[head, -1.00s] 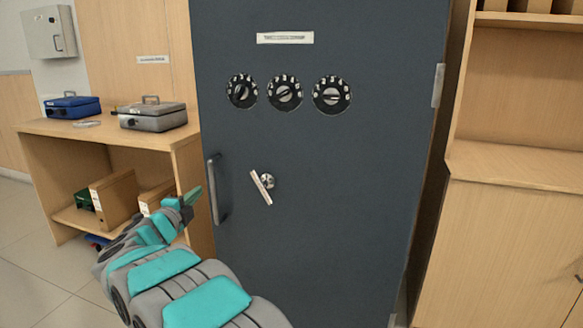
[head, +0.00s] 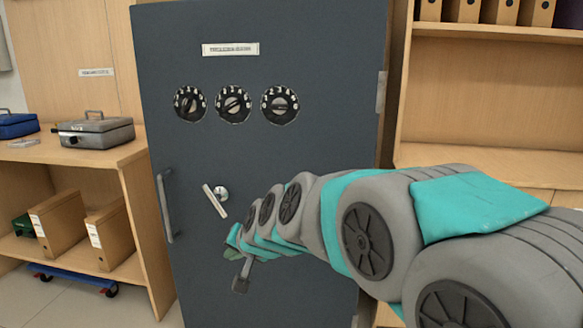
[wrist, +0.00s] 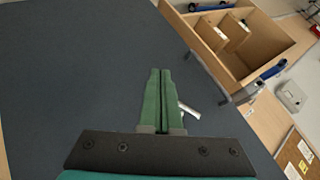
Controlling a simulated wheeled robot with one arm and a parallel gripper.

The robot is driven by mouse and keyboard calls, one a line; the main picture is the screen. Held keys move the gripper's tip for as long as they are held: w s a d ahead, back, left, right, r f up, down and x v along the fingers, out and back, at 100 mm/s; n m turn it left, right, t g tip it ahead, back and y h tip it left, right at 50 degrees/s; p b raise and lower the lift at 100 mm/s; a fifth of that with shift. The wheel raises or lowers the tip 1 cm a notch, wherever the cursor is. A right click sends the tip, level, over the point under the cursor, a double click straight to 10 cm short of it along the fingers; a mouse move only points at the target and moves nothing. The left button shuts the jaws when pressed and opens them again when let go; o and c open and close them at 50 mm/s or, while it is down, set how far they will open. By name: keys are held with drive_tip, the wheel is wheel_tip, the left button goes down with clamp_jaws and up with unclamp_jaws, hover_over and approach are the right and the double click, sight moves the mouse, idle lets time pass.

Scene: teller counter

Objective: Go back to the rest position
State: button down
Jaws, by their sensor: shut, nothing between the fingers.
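My gripper (wrist: 160,103) shows in the wrist view with its two green fingers shut together and nothing between them. In the head view my gripper (head: 231,252) is small and partly hidden behind my own wrist, below the safe's lever handle. The dark grey safe door (head: 290,60) stands in front of me and looks closed. It has a row of three black dials (head: 234,104), a tilted lever handle (head: 215,199) and a vertical pull handle (head: 165,207) at its left edge. In the wrist view the lever handle (wrist: 189,110) shows just right of the fingertips.
A wooden shelf unit (head: 135,160) stands left of the safe, with a grey cash box (head: 94,130) and a blue cash box (head: 17,125) on top. Binders (head: 60,225) stand on its lower shelf. A wooden cabinet (head: 465,110) stands to the right.

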drive_tip(key=s+d+f+n+g+h, duration=0.1)
drive_tip(key=s+d+f+g+h, duration=0.2)
drive_tip(key=s+d, duration=1.1)
drive_tip(key=s+d+f+n+g+h, duration=0.1)
drive_tip(key=s+d+f+g+h, duration=0.2)
drive_tip(key=s+d, duration=1)
drive_tip(key=s+f+g, duration=0.3)
drive_tip(key=s+f, duration=0.2)
drive_tip(key=s, duration=0.3)
drive_tip(key=shift+d, duration=0.35)
drive_tip(key=c, duration=1.6)
unclamp_jaws()
